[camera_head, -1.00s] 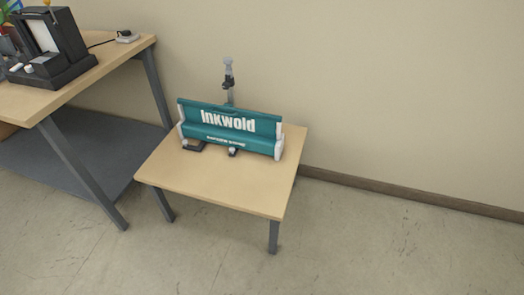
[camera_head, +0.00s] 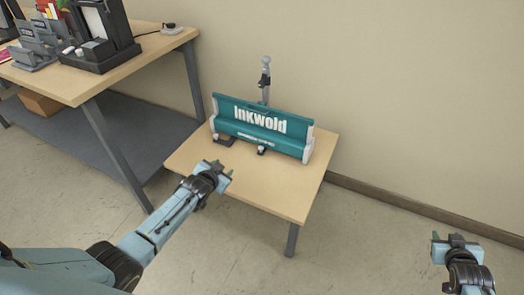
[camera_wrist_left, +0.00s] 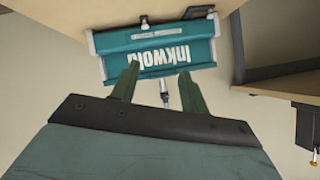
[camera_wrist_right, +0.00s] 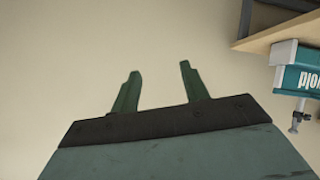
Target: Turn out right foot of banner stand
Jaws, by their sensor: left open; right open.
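The teal banner stand (camera_head: 262,130) with white end caps and "Inkwold" lettering stands on a small wooden table (camera_head: 262,190). A dark foot piece (camera_head: 224,141) sticks out at its front left, and a smaller dark piece (camera_head: 262,151) shows near its front middle. No foot sticks out at the right end. My left gripper (camera_head: 222,169) is open and empty, in front of the stand's left part; the stand shows upside down beyond its fingers in the left wrist view (camera_wrist_left: 155,65). My right gripper (camera_head: 454,238) is open and empty, well right of the table.
A grey post (camera_head: 265,80) rises behind the stand. A larger workbench (camera_head: 110,75) with black equipment (camera_head: 98,35) and a lower shelf (camera_head: 70,125) stands at left. The wall (camera_head: 400,90) is close behind. The floor right of the small table is clear.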

